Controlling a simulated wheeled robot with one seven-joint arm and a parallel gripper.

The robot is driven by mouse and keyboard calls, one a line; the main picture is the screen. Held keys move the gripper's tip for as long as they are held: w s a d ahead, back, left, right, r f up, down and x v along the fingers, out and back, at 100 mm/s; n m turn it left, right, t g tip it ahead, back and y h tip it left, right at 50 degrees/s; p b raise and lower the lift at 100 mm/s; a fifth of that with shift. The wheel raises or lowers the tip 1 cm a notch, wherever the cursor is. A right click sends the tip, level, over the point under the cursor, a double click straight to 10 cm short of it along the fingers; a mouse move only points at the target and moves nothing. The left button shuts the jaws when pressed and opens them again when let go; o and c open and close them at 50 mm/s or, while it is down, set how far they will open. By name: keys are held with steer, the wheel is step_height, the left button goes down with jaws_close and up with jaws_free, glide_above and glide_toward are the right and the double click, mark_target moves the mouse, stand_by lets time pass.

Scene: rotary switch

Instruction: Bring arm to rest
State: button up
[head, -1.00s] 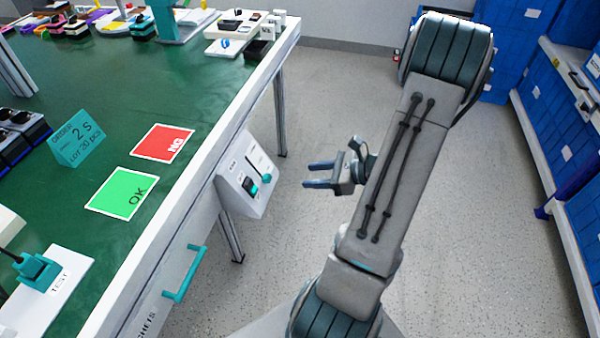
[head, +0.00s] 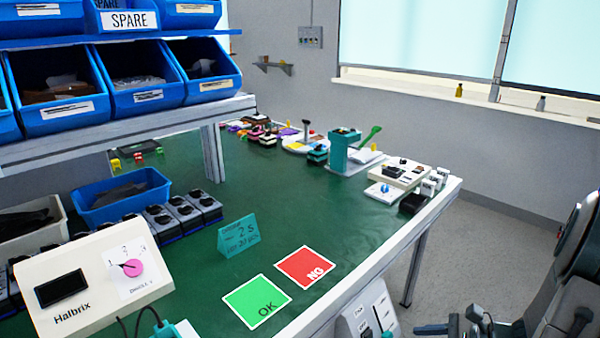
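My gripper (head: 452,328) shows at the bottom right of the head view, beyond the front edge of the bench. Only its upper finger and part of its body are in frame. The lower finger is cut off, so its opening cannot be seen. My arm stands at the right edge, over the floor and clear of the bench. A white Halbrix box (head: 95,285) with a pink rotary knob (head: 132,268) and a dark display sits at the left on the bench. My gripper is far to the right of it, not touching.
The green bench (head: 250,195) carries a green OK card (head: 257,302), a red NG card (head: 305,267) and a teal order sign (head: 238,236). A white switch box (head: 368,312) hangs at the bench's front edge near my gripper. Blue bins (head: 140,85) stand on a shelf at upper left.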

steer(key=s+a+r+n+g+h+p, duration=0.1)
steer(key=s+a+r+n+h+p, duration=0.1)
steer(key=r+n, duration=0.5)
steer(key=s+a+r+n+g+h+p, duration=0.1)
steer(key=s+a+r+n+h+p, duration=0.2)
steer(key=a+r+n+p, duration=0.4)
steer(key=s+a+r+n+g+h+p, duration=0.1)
steer(key=s+a+r+n+h+p, duration=0.2)
steer(key=r, duration=1.3)
steer(key=a+n+h+p, duration=0.1)
steer(key=n+h+p, duration=0.1)
steer(key=n+p, duration=0.1)
steer(key=shift+s+a+n, duration=0.2)
steer(key=shift+s+n, duration=0.05)
steer(key=shift+n, duration=0.65)
